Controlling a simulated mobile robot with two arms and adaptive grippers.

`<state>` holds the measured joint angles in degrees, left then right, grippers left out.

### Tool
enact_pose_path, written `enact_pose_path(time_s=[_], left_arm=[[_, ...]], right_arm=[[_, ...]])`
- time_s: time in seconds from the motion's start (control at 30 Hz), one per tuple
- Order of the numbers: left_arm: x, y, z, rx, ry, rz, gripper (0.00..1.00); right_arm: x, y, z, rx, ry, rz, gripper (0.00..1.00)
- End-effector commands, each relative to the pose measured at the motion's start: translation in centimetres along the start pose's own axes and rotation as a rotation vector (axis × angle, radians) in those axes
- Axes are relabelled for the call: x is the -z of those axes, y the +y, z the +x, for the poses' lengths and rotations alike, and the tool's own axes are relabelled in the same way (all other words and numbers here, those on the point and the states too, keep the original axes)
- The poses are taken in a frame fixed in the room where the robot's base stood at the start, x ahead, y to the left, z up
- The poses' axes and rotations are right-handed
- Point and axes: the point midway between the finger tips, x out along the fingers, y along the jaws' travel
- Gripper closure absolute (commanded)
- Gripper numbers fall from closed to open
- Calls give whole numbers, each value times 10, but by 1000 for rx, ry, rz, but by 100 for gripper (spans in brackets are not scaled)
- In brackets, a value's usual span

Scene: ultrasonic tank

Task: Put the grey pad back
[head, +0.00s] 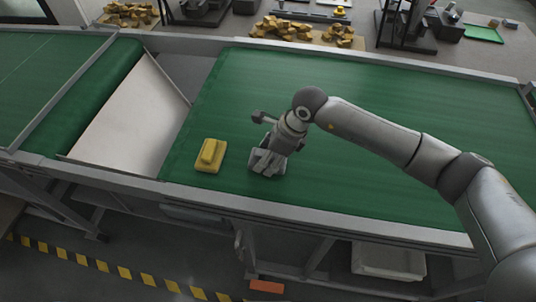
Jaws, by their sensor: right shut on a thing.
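My right gripper (268,158) points down, low over the green belt near its front edge. It is shut on the grey pad, which is hard to tell apart from the grey fingers around it. I cannot tell whether the pad touches the belt. A yellow pad (210,156) with a raised grip on top lies on the belt just left of my right gripper, apart from it. My left gripper is not in view.
The green belt (400,110) is clear behind and right of the gripper. A pale sloping plate (130,120) lies between the two belts on the left. Metal rails (330,226) edge the conveyor. Yellow-brown pieces (285,28) lie in piles behind it. A white bin (388,262) is below.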

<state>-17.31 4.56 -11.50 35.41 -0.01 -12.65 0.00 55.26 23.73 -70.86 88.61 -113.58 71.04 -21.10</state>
Motion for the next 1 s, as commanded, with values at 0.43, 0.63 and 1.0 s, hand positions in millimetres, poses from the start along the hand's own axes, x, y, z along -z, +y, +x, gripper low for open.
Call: enact_pose_path(time_s=[0.43,0.63,1.0], left_arm=[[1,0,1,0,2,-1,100],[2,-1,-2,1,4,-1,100],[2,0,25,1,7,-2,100]], right_arm=[[0,0,0,0,0,0,21],[-1,-1,-5,1,0,0,21],[0,-2,-78,5,-1,-1,21]])
